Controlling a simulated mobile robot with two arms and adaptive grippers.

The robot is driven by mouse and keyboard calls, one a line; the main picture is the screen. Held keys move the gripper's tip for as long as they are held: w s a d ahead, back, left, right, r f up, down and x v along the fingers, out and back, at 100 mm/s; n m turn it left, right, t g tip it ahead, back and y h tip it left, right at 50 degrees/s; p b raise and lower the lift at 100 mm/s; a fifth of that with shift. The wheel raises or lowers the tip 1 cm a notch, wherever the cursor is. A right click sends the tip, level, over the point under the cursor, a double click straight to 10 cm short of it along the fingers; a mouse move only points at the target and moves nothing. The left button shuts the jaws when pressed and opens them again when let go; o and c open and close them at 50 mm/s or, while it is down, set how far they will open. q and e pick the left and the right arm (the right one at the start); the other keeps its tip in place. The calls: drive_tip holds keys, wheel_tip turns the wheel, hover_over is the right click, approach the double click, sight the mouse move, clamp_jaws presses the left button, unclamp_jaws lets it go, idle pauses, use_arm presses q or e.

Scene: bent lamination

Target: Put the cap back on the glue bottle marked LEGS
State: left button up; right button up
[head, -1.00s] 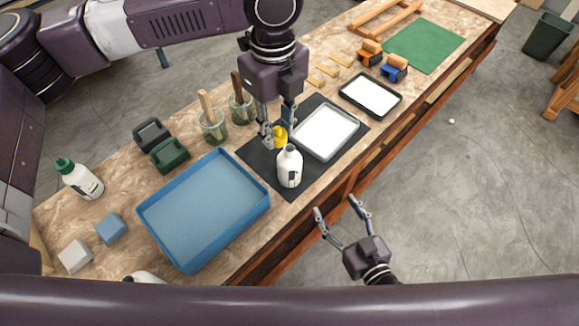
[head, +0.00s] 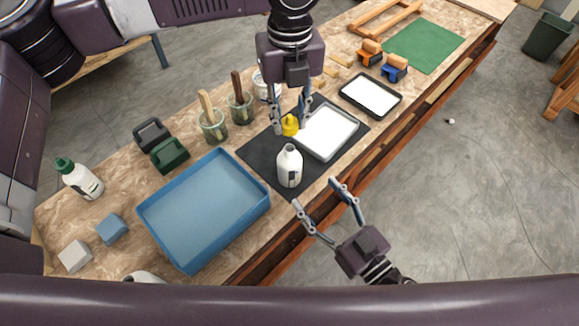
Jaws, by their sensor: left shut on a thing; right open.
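A white bottle (head: 289,168) with no cap and a dark label stands upright on the black mat (head: 258,154); its marking is too small to read. My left gripper (head: 290,127) points down behind the bottle, shut on a yellow cap (head: 290,125). The cap is apart from the bottle, beyond its neck. My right gripper (head: 318,193) is open and empty, off the bench's front edge, to the lower right of the bottle. A second white bottle (head: 82,180) with a green cap stands at the far left.
A blue tray (head: 258,202) lies left of the bottle. A grey tray with a white surface (head: 327,132) is close on the right. Jars with brushes (head: 213,126) stand behind. A white thing (head: 146,277) is partly hidden at the bottom.

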drive_tip(key=x, duration=1.1)
drive_tip(key=shift+w+a, duration=0.15)
drive_tip(key=shift+w, duration=0.15)
drive_tip(key=shift+c, duration=0.3)
clamp_jaws()
use_arm(q)
hover_over(289, 148)
drive_tip(key=shift+f, duration=2.5)
drive_tip(key=shift+f, duration=0.9)
drive_tip(key=shift+f, duration=0.55)
